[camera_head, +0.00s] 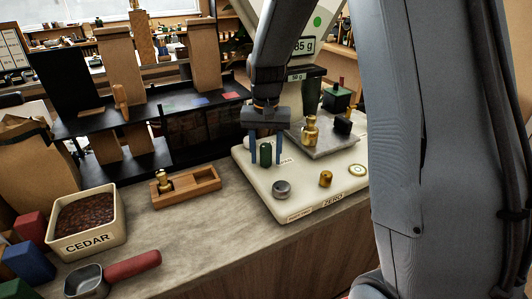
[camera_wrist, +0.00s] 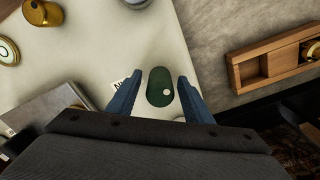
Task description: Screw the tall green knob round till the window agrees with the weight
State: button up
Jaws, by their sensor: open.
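A smaller plate below (camera_head: 296,77) reads "50 g". A brass weight (camera_head: 310,131) stands on the grey pan (camera_head: 322,146).
A silver knob (camera_head: 281,189), a brass knob (camera_head: 326,179) and a round green-ringed dial (camera_head: 357,170) sit on the base near its front. A wooden tray (camera_head: 200,188) with a brass weight and a CEDAR bin (camera_head: 88,240) stand left. A metal scoop (camera_head: 88,280) lies in front.

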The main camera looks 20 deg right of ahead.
jog(key=shift+f, duration=0.1)
jog(key=shift+c, duration=0.3)
jog(key=c, duration=1)
jog(key=shift+m, duration=0.4)
jog(key=shift+m+p, duration=0.8)
jog(key=shift+m, duration=1.7)
jog(key=o, duration=1.1)
jog(key=shift+c, duration=0.2)
